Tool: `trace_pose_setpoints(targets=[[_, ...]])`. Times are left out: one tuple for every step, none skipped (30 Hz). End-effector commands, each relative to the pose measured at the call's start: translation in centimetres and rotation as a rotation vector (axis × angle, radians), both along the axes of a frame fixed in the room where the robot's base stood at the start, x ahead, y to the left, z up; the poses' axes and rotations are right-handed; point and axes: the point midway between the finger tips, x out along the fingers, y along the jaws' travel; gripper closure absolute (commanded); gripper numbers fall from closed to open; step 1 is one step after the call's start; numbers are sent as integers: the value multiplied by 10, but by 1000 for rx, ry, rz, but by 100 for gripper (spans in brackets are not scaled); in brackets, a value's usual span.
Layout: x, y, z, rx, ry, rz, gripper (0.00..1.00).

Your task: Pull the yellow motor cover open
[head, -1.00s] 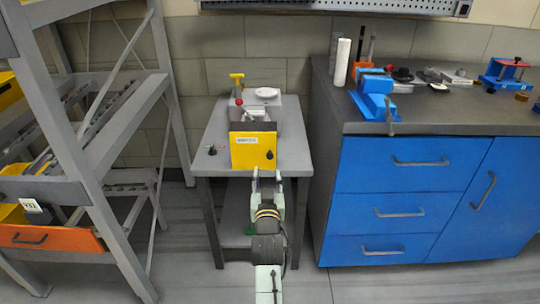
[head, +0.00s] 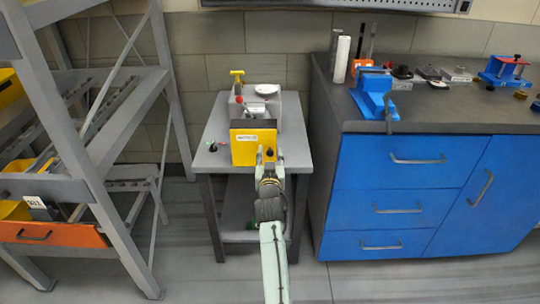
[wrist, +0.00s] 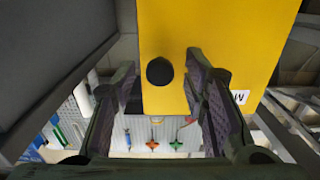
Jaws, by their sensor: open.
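The yellow motor cover (head: 244,150) stands upright on the front of a grey machine on a small table, and looks closed. Its black knob (wrist: 159,71) sits near one edge of the front. My gripper (head: 265,158) is at the lower right of the cover in the head view. In the wrist view my gripper (wrist: 160,88) is open, with one finger on each side of the knob and clear gaps between. The yellow cover face (wrist: 220,40) fills the upper middle there. In the head view my fingers partly hide the knob.
The small grey table (head: 213,133) carries the machine, with a red-topped lever (head: 238,101) behind the cover. A blue cabinet (head: 400,160) with a vise (head: 374,95) on top stands at right. A grey rack (head: 75,150) stands at left.

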Motion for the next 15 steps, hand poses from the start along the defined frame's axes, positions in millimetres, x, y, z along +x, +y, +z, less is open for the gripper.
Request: trace_pose_setpoints(targets=[[0, 0, 0, 0, 0, 0, 60], [0, 0, 0, 0, 0, 0, 60], [0, 0, 0, 0, 0, 0, 60], [0, 0, 0, 0, 0, 0, 62], [0, 0, 0, 0, 0, 0, 64], [0, 0, 0, 0, 0, 0, 67], [0, 0, 0, 0, 0, 0, 69], [0, 0, 0, 0, 0, 0, 71], [0, 0, 0, 0, 0, 0, 74], [0, 0, 0, 0, 0, 0, 76], [0, 0, 0, 0, 0, 0, 78], [0, 0, 0, 0, 0, 0, 80], [0, 0, 0, 0, 0, 0, 82], [0, 0, 0, 0, 0, 0, 84], [0, 0, 0, 0, 0, 0, 87]])
